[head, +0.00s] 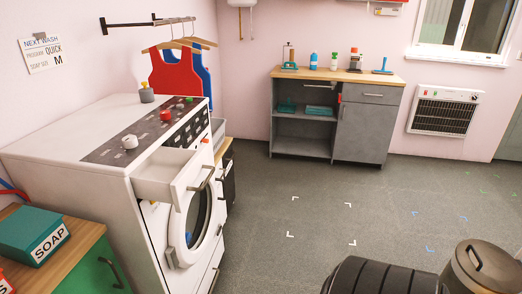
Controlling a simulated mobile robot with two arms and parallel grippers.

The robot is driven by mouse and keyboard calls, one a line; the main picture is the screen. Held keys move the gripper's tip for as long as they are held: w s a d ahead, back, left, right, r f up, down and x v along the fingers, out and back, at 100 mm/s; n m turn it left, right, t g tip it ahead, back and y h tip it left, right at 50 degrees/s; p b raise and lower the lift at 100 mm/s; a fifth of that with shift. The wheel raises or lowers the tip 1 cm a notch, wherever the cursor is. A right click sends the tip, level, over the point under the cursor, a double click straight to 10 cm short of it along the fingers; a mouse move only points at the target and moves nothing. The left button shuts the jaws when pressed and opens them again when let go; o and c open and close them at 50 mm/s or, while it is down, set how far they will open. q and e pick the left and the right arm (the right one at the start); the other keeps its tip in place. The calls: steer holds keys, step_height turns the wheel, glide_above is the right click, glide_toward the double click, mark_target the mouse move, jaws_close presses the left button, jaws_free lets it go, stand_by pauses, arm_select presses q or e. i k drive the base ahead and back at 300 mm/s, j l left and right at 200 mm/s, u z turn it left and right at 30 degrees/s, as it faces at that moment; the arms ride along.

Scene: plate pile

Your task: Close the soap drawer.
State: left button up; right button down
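The soap drawer (170,170) is pulled out of the upper front of the white washing machine (75,150). Its open top shows, and a bar handle (202,179) is on its front. I cannot see clearly what is inside it. The round door (204,215) of the machine is below the drawer, partly covered by it. Neither of my grippers is in view.
A wooden-topped cabinet (75,222) with a teal SOAP box (34,234) stands at the near left. A black ribbed object (380,276) and a lidded bin (482,268) are at the bottom right. The grey floor (330,205) before the machine is clear.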

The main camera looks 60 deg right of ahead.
mark_target(173, 175)
steer(key=k+z, duration=0.1)
steer(key=z, duration=1.15)
